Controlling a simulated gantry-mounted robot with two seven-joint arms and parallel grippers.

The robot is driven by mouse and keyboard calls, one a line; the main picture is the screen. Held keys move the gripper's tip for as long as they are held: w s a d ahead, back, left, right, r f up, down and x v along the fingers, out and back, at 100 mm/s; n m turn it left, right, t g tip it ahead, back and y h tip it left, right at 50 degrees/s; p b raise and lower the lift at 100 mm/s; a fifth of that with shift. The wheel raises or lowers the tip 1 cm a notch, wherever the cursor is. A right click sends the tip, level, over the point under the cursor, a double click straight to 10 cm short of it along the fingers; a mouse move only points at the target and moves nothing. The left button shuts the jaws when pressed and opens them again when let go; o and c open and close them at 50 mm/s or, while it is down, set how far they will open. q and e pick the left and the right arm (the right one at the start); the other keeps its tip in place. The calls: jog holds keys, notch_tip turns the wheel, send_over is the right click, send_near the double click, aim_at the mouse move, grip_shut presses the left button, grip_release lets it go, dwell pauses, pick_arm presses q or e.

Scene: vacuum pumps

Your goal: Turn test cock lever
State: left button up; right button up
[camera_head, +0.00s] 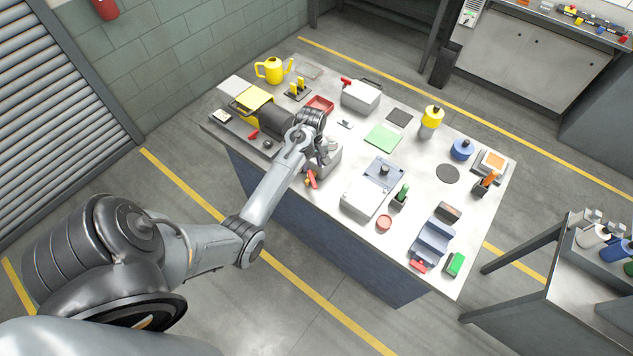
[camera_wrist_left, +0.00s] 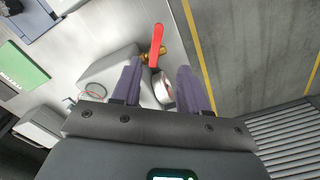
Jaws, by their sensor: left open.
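The test cock has a red lever (camera_head: 312,179) at the front edge of the workbench, beside a grey box-shaped unit (camera_head: 326,161). In the left wrist view the red lever (camera_wrist_left: 156,45) stands out from a brass fitting (camera_wrist_left: 147,57), just beyond the fingertips. My left gripper (camera_head: 322,155) is over the grey unit. The wrist view shows its two purple fingers (camera_wrist_left: 158,68) apart, with nothing held. A round, pale, gauge-like part (camera_wrist_left: 163,90) shows between the fingers. I cannot tell whether any finger touches the lever. My right gripper is not in view.
The workbench (camera_head: 409,262) carries a dark pump with a yellow cover (camera_head: 256,99) left of my gripper, a white box (camera_head: 361,97) behind and a grey-white unit (camera_head: 365,196) to the right. A green mat (camera_head: 383,137) lies behind. The floor before the bench is clear.

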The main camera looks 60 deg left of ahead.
aim_at(314, 183)
pick_arm(q)
jog(key=f, duration=1)
jog(key=shift+w+d+f+p, duration=0.15)
jog(key=shift+d+f+p, duration=0.05)
jog(key=shift+p, duration=0.1)
grip_shut()
